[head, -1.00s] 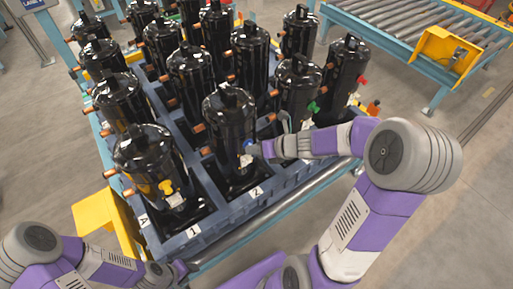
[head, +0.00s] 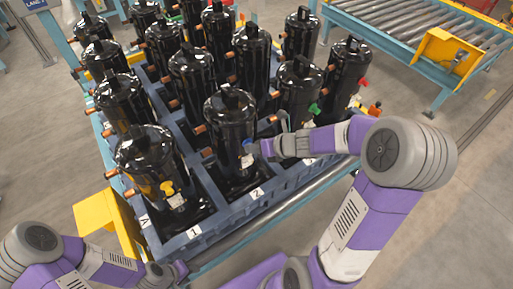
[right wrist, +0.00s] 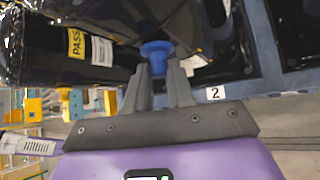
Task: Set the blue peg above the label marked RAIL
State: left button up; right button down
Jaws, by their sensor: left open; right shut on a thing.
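My right gripper (right wrist: 160,72) is shut on the blue peg (right wrist: 157,50), whose wide blue end shows between and beyond the fingertips in the right wrist view. In the head view the blue peg (head: 248,144) shows small, just above a white label (head: 247,160) whose text is too small to read. I cannot read RAIL anywhere. My left gripper (head: 180,271) is open and empty at the lower left.
Several black compressors with copper stubs stand in the blue pallet (head: 228,215). A green peg (head: 314,109) is on another. A roller conveyor (head: 400,25) stands at the back right. The right-hand floor is clear.

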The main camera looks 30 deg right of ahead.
jog(key=shift+w, duration=0.15)
jog(key=c, duration=0.9)
grip_release()
jog(key=p+v, duration=0.3)
jog(key=v, duration=0.4)
jog(key=shift+s+r, duration=0.2)
